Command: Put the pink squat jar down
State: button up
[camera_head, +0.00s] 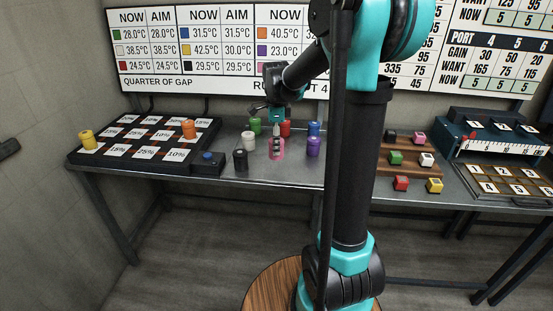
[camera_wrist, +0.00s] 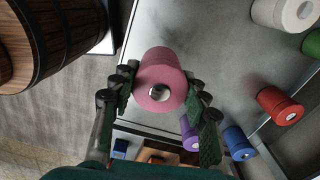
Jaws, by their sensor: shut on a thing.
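The pink squat jar (camera_head: 276,153) is at the middle of the grey metal table in the head view, with my gripper (camera_head: 276,139) above and around its upper part. In the wrist view the pink jar (camera_wrist: 160,72) lies between the two dark green finger pads of my gripper (camera_wrist: 162,98), which is shut on it. Its top face, with a shiny round knob, faces the camera. I cannot tell whether its base touches the table.
Purple (camera_head: 313,147), blue (camera_head: 314,128), red (camera_head: 285,128), green (camera_head: 256,125), white (camera_head: 248,141) and black (camera_head: 240,160) jars stand around it. A black labelled board (camera_head: 107,158) lies left, a wooden rack (camera_head: 408,168) right. Bare table (camera_head: 290,177) shows in front.

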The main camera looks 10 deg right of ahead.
aim_at(276, 158)
jog(key=shift+f, duration=3.1)
jog(key=shift+f, duration=0.1)
jog(key=o, duration=1.3)
jog(key=shift+c, duration=0.2)
notch_tip(276, 158, up, 12)
jog(key=s+d+f+n+t, duration=0.2)
jog(key=s+f+n, duration=0.6)
jog(key=s+n, duration=0.2)
jog(key=s+d+f+n+t, duration=0.2)
jog(key=s+f+n, duration=0.6)
jog(key=s, duration=0.4)
jog(key=shift+n, duration=0.9)
